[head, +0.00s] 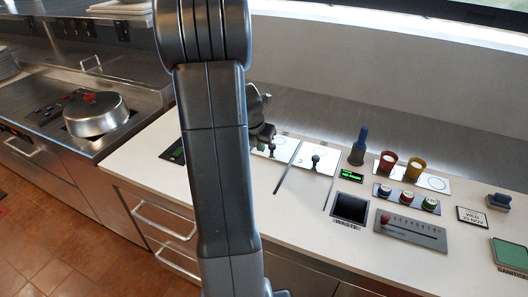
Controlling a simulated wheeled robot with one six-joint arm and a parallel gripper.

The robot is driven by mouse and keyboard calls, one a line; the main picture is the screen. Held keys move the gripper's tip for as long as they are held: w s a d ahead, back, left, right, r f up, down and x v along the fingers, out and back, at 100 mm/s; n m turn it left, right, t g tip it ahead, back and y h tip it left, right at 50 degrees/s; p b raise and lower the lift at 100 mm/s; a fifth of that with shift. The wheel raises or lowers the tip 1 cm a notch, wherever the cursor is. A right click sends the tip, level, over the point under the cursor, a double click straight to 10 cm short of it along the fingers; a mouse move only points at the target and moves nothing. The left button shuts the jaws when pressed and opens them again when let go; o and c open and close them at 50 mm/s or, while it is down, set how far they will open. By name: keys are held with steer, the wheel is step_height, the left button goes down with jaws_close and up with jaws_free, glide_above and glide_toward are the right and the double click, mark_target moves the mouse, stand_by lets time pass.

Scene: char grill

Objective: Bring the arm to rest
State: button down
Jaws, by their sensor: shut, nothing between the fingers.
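My arm rises through the middle of the head view, and its large link hides part of the counter behind it. My gripper (267,146) shows just to the right of that link, low over the white counter near a white panel. Its fingers are small and dark here; they are shut with nothing held. Part of my wrist is hidden behind the link.
A domed metal lid (96,115) sits on the cooktop at left.

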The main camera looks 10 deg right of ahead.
steer(key=v, duration=0.4)
steer(key=shift+s+r, duration=0.25)
